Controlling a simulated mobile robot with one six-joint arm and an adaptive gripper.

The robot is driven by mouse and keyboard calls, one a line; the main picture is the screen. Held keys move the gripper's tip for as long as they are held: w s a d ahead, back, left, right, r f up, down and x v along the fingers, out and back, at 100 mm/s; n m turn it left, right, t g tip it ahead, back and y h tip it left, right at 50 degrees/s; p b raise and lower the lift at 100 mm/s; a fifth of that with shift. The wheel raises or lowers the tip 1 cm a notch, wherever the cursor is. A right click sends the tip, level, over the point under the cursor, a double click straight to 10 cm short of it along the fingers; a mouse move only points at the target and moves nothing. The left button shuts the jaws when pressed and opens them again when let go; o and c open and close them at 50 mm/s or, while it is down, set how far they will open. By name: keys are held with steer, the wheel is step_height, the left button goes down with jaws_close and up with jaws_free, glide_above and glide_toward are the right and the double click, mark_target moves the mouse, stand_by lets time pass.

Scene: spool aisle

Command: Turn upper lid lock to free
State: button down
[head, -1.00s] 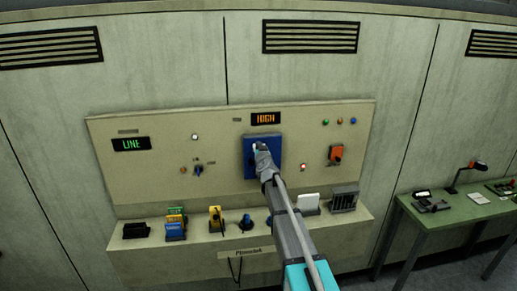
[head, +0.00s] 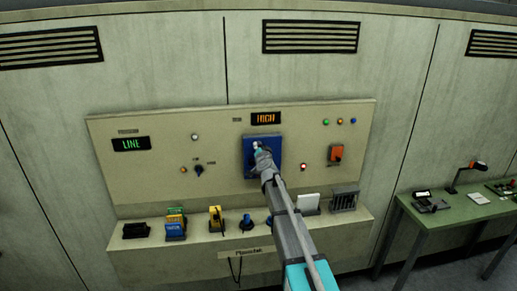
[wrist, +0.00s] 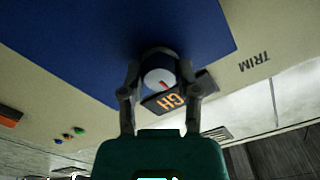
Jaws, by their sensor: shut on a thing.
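A round knob (wrist: 160,76) with a pale face and a red mark sits on a blue plate (wrist: 110,35) in the wrist view. The red mark slants toward the picture's lower right. My gripper (wrist: 160,80) is shut on this knob, one finger on each side. In the head view, my gripper (head: 262,152) is at the blue plate (head: 248,142), under the amber display (head: 265,118). My arm hides part of the plate. I cannot read any lock label on it.
An orange switch (head: 336,153) is to the right and a dark selector (head: 198,170) to the left. A ledge (head: 190,248) below carries several small items. A green table (head: 465,212) stands at the right.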

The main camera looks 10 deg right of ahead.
steer(key=shift+c, duration=1.7)
jaws_free()
steer(key=shift+s, duration=0.1)
steer(key=s, duration=1.1)
steer(key=shift+s, duration=0.4)
steer(key=shift+f, duration=0.1)
